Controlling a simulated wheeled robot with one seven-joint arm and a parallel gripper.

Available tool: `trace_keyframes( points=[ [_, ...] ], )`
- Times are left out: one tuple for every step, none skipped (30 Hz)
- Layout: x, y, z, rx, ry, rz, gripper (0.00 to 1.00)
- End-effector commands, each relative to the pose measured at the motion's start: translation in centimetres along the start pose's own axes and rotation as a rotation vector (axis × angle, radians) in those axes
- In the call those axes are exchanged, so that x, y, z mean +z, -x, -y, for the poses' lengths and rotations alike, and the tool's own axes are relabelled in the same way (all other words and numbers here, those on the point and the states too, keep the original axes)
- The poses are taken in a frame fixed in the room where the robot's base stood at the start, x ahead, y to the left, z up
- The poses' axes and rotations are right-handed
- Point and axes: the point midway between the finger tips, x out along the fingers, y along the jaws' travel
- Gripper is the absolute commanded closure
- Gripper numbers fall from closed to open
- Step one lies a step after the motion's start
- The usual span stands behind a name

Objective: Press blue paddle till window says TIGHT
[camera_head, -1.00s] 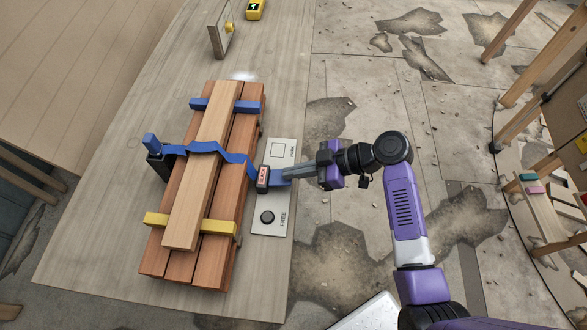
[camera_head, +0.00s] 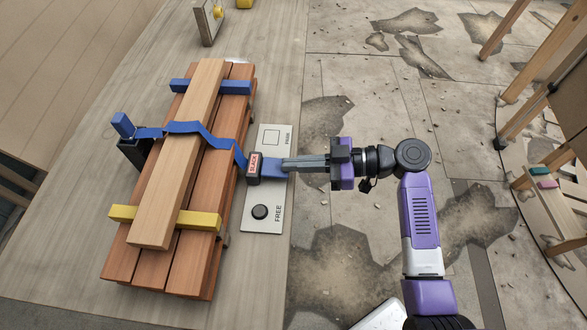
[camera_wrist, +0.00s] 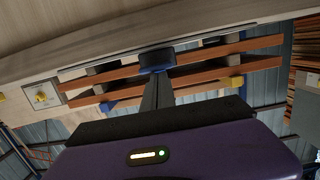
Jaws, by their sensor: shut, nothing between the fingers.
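The blue paddle (camera_head: 271,172) sticks out to the right from a small dark housing whose window (camera_head: 254,165) reads SLACK in red. A blue strap (camera_head: 190,129) runs from it over the wood planks (camera_head: 152,205) to a dark post with a blue top (camera_head: 123,125). My gripper (camera_head: 284,164) is shut and empty, its fingertips over the paddle's outer end. In the wrist view the fingers (camera_wrist: 158,78) point at the blue paddle (camera_wrist: 157,59), overlapping its lower edge; I cannot tell whether they touch it.

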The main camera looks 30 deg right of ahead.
Motion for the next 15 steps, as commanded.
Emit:
trace_keyframes(
  points=[
    [0.1, 0.0, 0.0, 0.001, -0.001, 0.004, 1.00],
    [0.0, 0.1, 0.0, 0.001, -0.002, 0.004, 1.00],
    [0.0, 0.1, 0.0, 0.001, -0.002, 0.005, 1.00],
    [0.1, 0.1, 0.0, 0.001, -0.002, 0.005, 1.00],
    [0.1, 0.1, 0.0, 0.001, -0.002, 0.005, 1.00],
    [0.1, 0.1, 0.0, 0.001, -0.002, 0.006, 1.00],
    [0.1, 0.1, 0.0, 0.001, -0.002, 0.006, 1.00],
    [0.1, 0.3, 0.0, 0.001, -0.002, 0.006, 1.00],
    [0.1, 0.6, 0.0, 0.001, -0.002, 0.006, 1.00],
    [0.1, 0.8, 0.0, 0.002, -0.002, 0.006, 1.00],
    [0.1, 1.2, -0.1, 0.003, -0.002, 0.005, 1.00],
    [0.1, 1.8, -0.1, 0.004, -0.002, 0.005, 1.00],
    [0.1, 2.3, -0.1, 0.004, -0.002, 0.005, 1.00],
    [0.2, 2.8, -0.1, 0.005, -0.001, 0.005, 1.00],
    [0.2, 3.5, -0.1, 0.004, -0.001, 0.005, 1.00]
  ],
)
